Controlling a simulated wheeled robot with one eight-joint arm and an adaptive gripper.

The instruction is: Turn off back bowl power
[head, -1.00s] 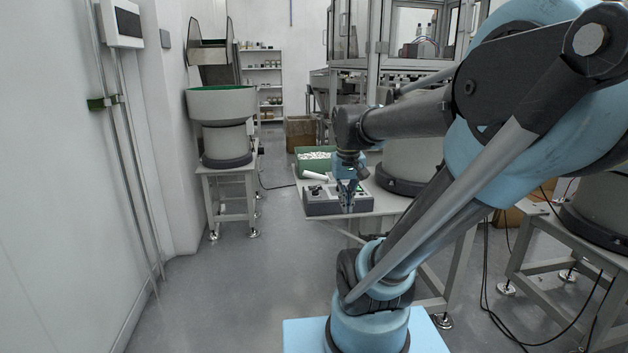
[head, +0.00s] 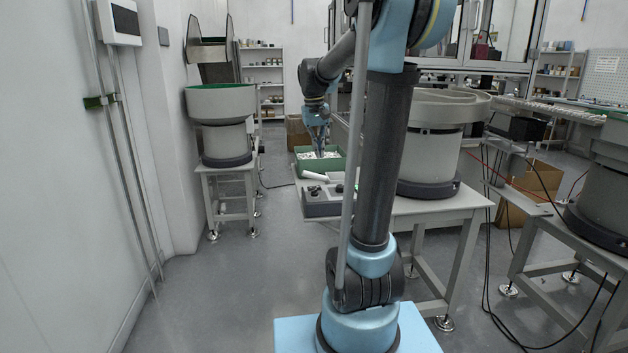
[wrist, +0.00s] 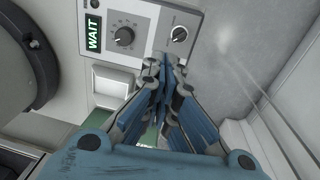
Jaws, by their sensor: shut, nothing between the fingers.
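A grey control box (head: 322,205) stands at the front of the table beside a vibratory bowl, partly hidden by my arm in the head view. In the wrist view the control box (wrist: 153,14) has a green lit "WAIT" display (wrist: 93,33), a large round dial (wrist: 123,37) and a smaller rotary switch (wrist: 180,34) whose setting I cannot read surely. My gripper (head: 319,152) shows in front of a green bin in the head view. It is shut and empty. In the wrist view its fingertips (wrist: 172,66) appear just below the switch, seemingly apart from it.
The green bin (head: 301,170) holds white parts, with a white object (head: 316,176) in front. A grey bowl feeder (head: 428,140) stands on the same table (head: 440,207). Another feeder (head: 222,105) stands left, another (head: 606,195) right. Open floor lies at left.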

